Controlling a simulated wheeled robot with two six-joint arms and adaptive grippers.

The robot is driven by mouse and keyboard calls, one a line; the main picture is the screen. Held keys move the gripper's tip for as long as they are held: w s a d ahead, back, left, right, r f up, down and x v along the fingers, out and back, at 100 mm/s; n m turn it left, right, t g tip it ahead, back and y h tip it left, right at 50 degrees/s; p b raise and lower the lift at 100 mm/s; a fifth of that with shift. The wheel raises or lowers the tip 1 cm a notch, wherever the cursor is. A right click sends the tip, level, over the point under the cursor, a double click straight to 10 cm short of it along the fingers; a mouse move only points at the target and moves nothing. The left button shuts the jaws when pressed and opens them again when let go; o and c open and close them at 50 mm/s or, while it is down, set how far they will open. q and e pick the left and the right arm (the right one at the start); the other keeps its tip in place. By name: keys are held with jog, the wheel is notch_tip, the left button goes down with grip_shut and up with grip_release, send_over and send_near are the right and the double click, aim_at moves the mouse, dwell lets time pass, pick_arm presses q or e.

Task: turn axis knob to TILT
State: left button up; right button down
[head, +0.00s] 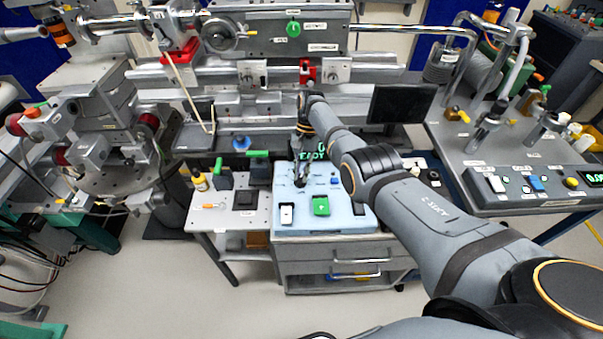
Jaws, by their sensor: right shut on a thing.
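A light-blue control box (345,222) stands on the grey cabinet in the middle of the head view. Its front edge carries a white switch, a green button (321,206) and a dark part at the right. My right arm reaches in from the lower right. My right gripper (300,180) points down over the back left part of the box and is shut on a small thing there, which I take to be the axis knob. The gripper hides the knob, so its pointer and the TILT mark cannot be read. A green display behind is partly covered. My left gripper is not in view.
Metal beamline rails (270,75) run behind. A dark screen (401,104) stands at the back right. Another control panel (530,188) is at the right.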

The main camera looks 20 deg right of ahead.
jog(key=c, duration=1.4)
grip_release()
jog(key=shift+o, duration=0.2)
